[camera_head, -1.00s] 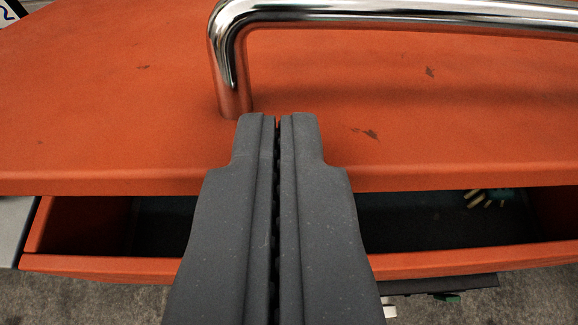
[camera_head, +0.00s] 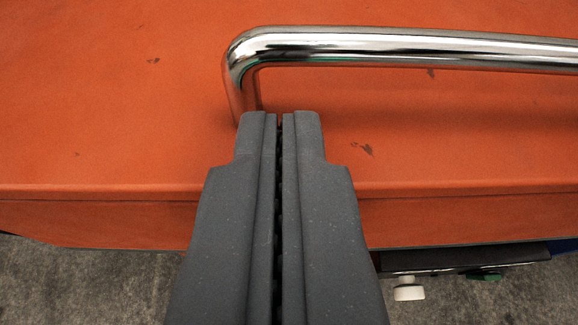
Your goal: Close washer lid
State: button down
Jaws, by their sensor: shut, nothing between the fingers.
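The orange washer lid (camera_head: 120,120) fills most of the view, with a few dark scuffs on its top. Its front edge lies along the top of the orange washer body (camera_head: 110,222), and no opening shows between them. A chrome bar handle (camera_head: 400,45) is fixed on the lid and runs off to the right. My gripper (camera_head: 280,116) is shut and empty. Its tips are over the lid by the handle's left post and hide the foot of that post. I cannot tell whether the tips touch the lid or the post.
Grey floor (camera_head: 90,285) shows along the bottom.

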jog(key=shift+a, duration=0.1)
dwell(0.3)
jog(key=s, duration=0.9)
notch_tip(320, 180, up, 43)
jog(key=s+a+t+p, duration=0.1)
jog(key=t+p, duration=0.1)
jog(key=p, duration=1)
jog(key=shift+r, duration=0.2)
